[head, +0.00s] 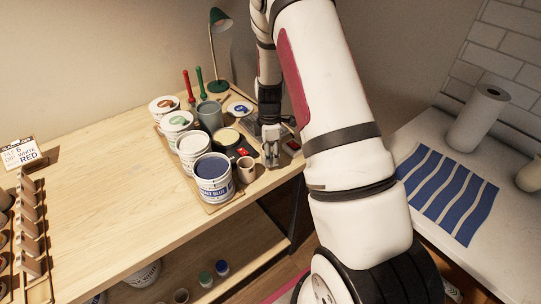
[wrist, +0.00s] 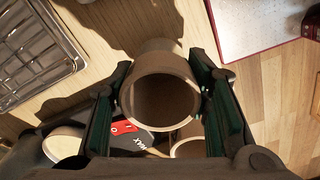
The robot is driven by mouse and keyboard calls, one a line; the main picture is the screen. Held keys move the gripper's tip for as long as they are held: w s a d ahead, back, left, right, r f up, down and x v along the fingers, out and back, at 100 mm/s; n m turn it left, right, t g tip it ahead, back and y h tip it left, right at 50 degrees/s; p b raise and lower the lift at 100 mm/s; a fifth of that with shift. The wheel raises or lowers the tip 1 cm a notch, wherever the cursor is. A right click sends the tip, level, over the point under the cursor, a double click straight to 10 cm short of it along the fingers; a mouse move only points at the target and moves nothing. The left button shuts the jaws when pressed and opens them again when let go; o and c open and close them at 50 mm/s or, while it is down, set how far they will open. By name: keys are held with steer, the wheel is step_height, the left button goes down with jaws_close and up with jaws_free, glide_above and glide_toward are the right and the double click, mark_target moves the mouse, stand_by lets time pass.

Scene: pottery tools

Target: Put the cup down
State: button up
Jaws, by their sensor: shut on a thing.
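In the wrist view a tan-brown cup (wrist: 160,83) sits between the two dark green finger pads of my gripper (wrist: 165,100). My gripper is shut on its sides, and its open mouth faces the camera; the inside looks empty. Its body casts a shadow on the wood, and I cannot tell whether its base touches the table. In the head view my gripper (head: 270,153) is over the right end of the wooden table (head: 110,185); the held cup cannot be made out there. A second small brown cup (head: 246,170) stands beside the navy blue paint bucket (head: 213,178).
Several paint buckets, a grey mug (head: 209,114) and a black container with a cream top (head: 228,138) crowd the table's right part. A green lamp (head: 217,50) stands behind. A metal grid tray (wrist: 35,45) shows in the wrist view. The table's middle is clear.

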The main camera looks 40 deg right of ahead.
steer(key=shift+f, duration=0.6)
steer(key=shift+f, duration=0.15)
steer(key=o, duration=1.2)
